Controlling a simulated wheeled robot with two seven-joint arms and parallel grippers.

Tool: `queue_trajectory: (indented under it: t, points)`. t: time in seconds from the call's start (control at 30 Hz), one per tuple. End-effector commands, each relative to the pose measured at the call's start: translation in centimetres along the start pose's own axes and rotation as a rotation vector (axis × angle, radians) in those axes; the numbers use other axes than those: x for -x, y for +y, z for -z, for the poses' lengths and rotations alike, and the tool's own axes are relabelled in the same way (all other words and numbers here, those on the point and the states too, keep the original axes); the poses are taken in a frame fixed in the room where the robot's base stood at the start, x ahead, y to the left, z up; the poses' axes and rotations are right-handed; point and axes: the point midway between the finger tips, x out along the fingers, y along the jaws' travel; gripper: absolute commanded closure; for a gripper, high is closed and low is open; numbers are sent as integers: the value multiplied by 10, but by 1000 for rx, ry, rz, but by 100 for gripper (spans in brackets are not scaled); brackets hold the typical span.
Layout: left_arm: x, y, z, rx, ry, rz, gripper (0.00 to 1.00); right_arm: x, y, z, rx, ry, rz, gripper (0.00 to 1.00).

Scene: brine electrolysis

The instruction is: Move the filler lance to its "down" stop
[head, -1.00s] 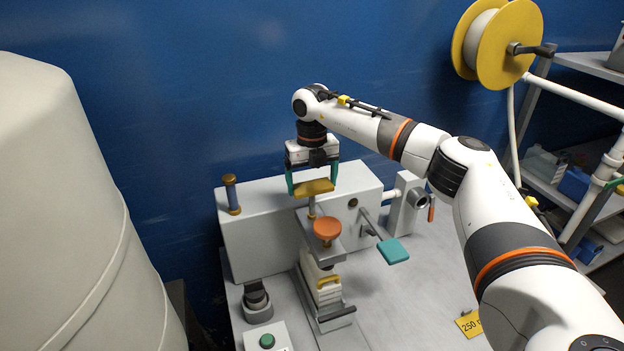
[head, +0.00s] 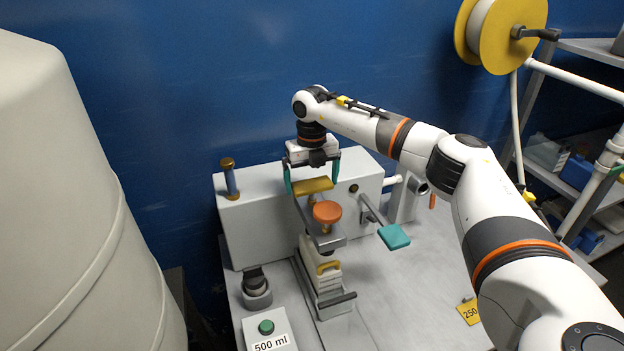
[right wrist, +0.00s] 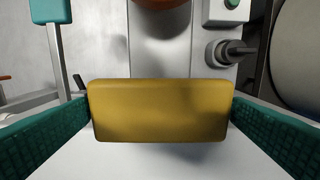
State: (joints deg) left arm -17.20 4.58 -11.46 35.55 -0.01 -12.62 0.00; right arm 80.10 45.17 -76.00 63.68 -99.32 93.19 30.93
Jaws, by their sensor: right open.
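My right gripper (head: 312,190) points down over the crossbar, open, with one teal finger beyond each end. In the right wrist view the crossbar (right wrist: 160,110) lies between the two teal fingers, level and centred, with little or no visible gap at its ends. The lance's tube below the bar is largely hidden by the bracket and the orange round knob (head: 327,212). My left gripper is not in view.
A teal-paddled lever (head: 393,237) sticks out to the right of the bracket. A green button (head: 266,327) is at the front. A large pale tank (head: 70,210) fills the left side.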

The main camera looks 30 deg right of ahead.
Motion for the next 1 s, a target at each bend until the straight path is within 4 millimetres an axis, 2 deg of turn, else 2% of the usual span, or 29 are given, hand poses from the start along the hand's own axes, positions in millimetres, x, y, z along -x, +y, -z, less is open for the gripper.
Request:
queue_trajectory:
  t: [0.17, 0.4, 0.6, 0.77, 1.0]
  points:
    - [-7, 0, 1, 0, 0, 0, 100, 24, 0, 1, 0, 4, 2, 0]
    - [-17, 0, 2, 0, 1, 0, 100, 76, -1, 1, 1, 4, 3, 0]
    - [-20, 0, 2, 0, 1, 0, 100, 106, 0, 1, 0, 0, 1, 0]
    - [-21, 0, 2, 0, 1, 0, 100, 116, 0, 1, 0, -1, 1, 0]
    - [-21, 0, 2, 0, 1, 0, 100, 116, 0, 1, 0, -2, 0, 0]
